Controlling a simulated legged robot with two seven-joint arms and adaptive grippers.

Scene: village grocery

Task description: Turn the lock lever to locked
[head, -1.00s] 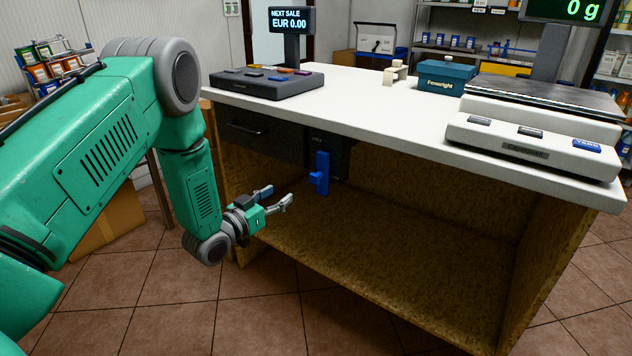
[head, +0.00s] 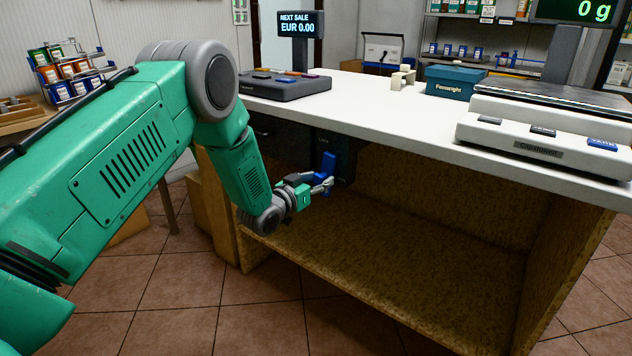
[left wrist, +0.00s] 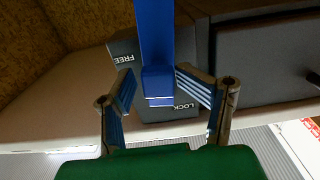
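The blue lock lever (head: 328,163) hangs upright on a dark lock box (head: 346,160) under the counter top. In the left wrist view the lever (left wrist: 155,45) comes down from the top edge, with its blocky end between my fingers. The box (left wrist: 190,60) shows upside-down "FREE" on the left and "LOCK" lower right. My left gripper (head: 326,184) is at the lever's lower part. In the left wrist view its fingers (left wrist: 158,92) stand apart on either side of the lever, with gaps showing. My right gripper is out of view.
The counter top (head: 395,115) overhangs the lever, with an open shelf (head: 400,250) below. A dark drawer (left wrist: 262,60) sits beside the lock box. A cash register (head: 285,85), a blue box (head: 455,80) and a scale (head: 540,125) stand on top.

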